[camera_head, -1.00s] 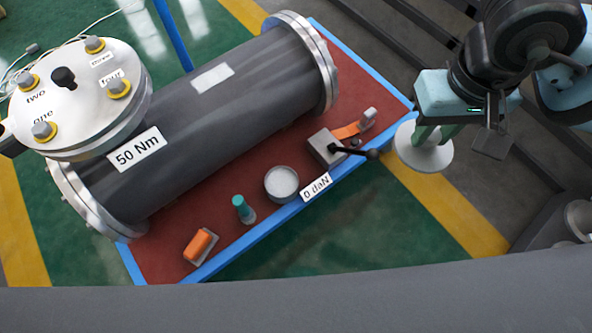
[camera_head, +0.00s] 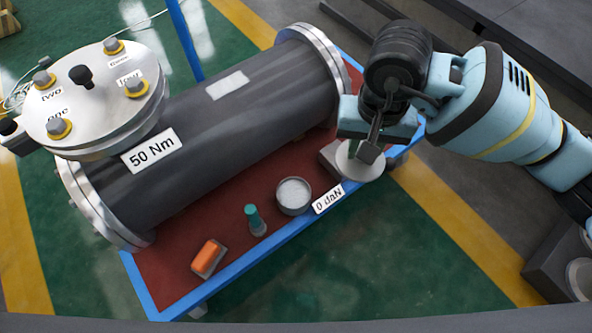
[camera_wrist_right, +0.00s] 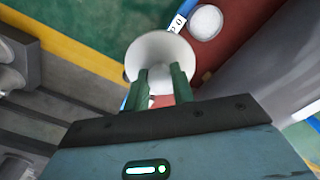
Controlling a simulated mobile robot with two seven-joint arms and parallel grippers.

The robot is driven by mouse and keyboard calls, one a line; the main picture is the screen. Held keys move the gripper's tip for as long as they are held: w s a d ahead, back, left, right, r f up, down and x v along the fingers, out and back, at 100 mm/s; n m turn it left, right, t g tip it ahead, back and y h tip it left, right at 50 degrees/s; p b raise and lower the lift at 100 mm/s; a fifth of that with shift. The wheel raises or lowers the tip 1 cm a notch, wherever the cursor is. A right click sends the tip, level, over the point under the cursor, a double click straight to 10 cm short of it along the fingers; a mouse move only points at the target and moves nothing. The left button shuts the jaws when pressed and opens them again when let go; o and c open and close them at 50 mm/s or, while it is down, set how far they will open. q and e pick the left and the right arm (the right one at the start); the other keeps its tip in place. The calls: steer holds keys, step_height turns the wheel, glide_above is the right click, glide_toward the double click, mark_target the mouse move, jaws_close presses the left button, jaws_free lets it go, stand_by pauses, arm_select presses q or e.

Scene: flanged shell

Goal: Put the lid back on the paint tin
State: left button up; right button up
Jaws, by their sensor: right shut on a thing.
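The paint tin (camera_head: 293,196) is a small round grey can standing open on the red cart top near its front edge, with pale grey-white contents. In the right wrist view it shows at the top (camera_wrist_right: 205,22). The lid (camera_head: 352,169) is a pale round disc. My right gripper (camera_head: 362,146) is shut on it, right of the tin and apart from it, over the cart's right part. In the right wrist view the green fingers (camera_wrist_right: 161,76) hold the lid (camera_wrist_right: 160,48). My left gripper is not in view.
A large dark flanged shell (camera_head: 235,105) lies along the back of the cart (camera_head: 190,290). A teal-capped bottle (camera_head: 255,220) and an orange block (camera_head: 208,258) stand left of the tin. A "0 daN" label (camera_head: 328,200) is right beside it. My right arm hides the clamp area.

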steer(key=w+a+f+m+b, duration=0.1)
steer(key=w+a+f+b, duration=0.1)
steer(key=a+f, duration=1)
steer(key=shift+w+a+f+m, duration=0.2)
steer(key=shift+w+f+m, duration=0.15)
steer(key=shift+f, duration=0.45)
steer(key=shift+f+b, duration=0.15)
steer(key=shift+b, duration=0.2)
steer(key=shift+f+b, duration=0.75)
steer(key=shift+f, duration=0.35)
steer(key=shift+f+b, duration=1.5)
steer(key=shift+f, duration=0.4)
steer(key=shift+f, duration=0.2)
steer(key=o, duration=1.1)
steer(key=shift+c, duration=0.2)
steer(key=shift+o, duration=0.4)
